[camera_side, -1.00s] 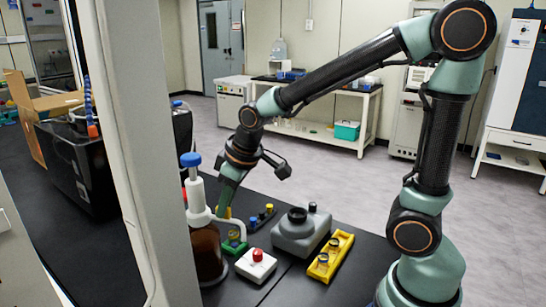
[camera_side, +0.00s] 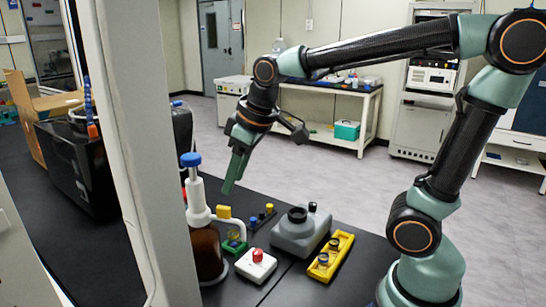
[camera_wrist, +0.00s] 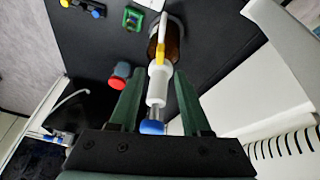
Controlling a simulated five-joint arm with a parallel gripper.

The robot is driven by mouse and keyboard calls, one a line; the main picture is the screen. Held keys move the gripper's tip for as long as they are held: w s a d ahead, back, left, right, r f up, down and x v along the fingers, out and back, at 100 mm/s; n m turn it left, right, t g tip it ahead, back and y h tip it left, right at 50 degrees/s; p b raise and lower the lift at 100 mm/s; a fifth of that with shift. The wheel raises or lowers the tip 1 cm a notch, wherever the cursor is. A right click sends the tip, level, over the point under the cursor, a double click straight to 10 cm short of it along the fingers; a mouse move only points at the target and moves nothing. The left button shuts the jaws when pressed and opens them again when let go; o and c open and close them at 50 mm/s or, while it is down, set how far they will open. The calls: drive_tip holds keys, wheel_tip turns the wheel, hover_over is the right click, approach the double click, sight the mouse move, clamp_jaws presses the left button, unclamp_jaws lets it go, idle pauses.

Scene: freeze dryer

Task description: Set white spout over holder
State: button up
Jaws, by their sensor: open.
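The amber bottle (camera_side: 207,252) stands on the black bench with a white pump (camera_side: 197,197) and blue top (camera_side: 190,160). Its white spout (camera_side: 229,221) reaches right and bends down by the small green holder (camera_side: 235,246); I cannot tell whether the tip is exactly above it. A yellow piece (camera_side: 224,211) shows at the spout. My gripper (camera_side: 229,188) is up above the spout, apart from it. In the wrist view my gripper (camera_wrist: 156,80) is open, with the pump and blue top (camera_wrist: 152,127) seen between its fingers. The holder (camera_wrist: 150,4) is at the top edge.
A white box with a red knob (camera_side: 256,264), a grey device (camera_side: 300,234) and a yellow rack (camera_side: 330,257) stand right of the holder. A small dark rack with coloured caps (camera_side: 262,217) is behind. A pale post (camera_side: 150,160) stands left of the bottle.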

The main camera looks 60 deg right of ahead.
drive_tip(key=shift+v, duration=2)
drive_tip(key=m+g, duration=0.4)
drive_tip(key=m, duration=3.1)
approach(224, 207)
drive_tip(key=f, duration=0.8)
drive_tip(key=shift+w+a+f, duration=0.15)
drive_tip(key=shift+w+f, duration=0.05)
drive_tip(key=shift+f, duration=0.2)
